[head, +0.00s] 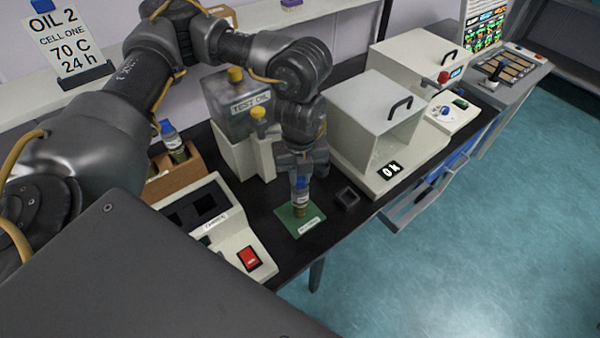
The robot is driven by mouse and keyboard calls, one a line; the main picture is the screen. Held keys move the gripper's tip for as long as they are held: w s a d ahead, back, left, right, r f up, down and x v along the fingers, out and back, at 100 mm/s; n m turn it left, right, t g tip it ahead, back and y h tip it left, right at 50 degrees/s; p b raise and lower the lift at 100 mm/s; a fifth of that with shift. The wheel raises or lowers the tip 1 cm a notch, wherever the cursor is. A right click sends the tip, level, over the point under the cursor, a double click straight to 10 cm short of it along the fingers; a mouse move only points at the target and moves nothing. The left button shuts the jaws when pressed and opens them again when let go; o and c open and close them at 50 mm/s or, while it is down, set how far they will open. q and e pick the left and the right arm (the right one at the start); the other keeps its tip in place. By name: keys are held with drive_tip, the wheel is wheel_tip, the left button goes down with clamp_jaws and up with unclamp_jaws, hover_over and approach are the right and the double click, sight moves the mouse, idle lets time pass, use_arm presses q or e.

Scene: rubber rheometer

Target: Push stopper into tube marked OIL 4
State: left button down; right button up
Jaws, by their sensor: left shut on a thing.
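My left gripper (301,172) points down over the green mat (287,222) and is shut on a blue stopper (301,183). The stopper is at the mouth of a small tube (300,205) with dark yellowish contents, upright at the mat. How deep the stopper sits, and any marking on the tube, are too small to tell. Another tube with a blue top (170,134) stands in the wooden rack (178,182) at the left. My right gripper is out of the picture.
A grey TEST OIL can (232,118) stands behind the mat. A small dark square holder (347,197) lies to its right, before a white boxy instrument (372,115). A device with a red switch (248,258) is at front left. A sign reads OIL 2 (62,45).

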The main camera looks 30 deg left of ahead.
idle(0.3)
use_arm(q)
drive_tip(key=c, duration=1.2)
unclamp_jaws()
drive_tip(key=shift+c, duration=0.2)
wheel_tip(320, 180, up, 6)
drive_tip(key=p, duration=0.6)
drive_tip(key=shift+f, duration=0.1)
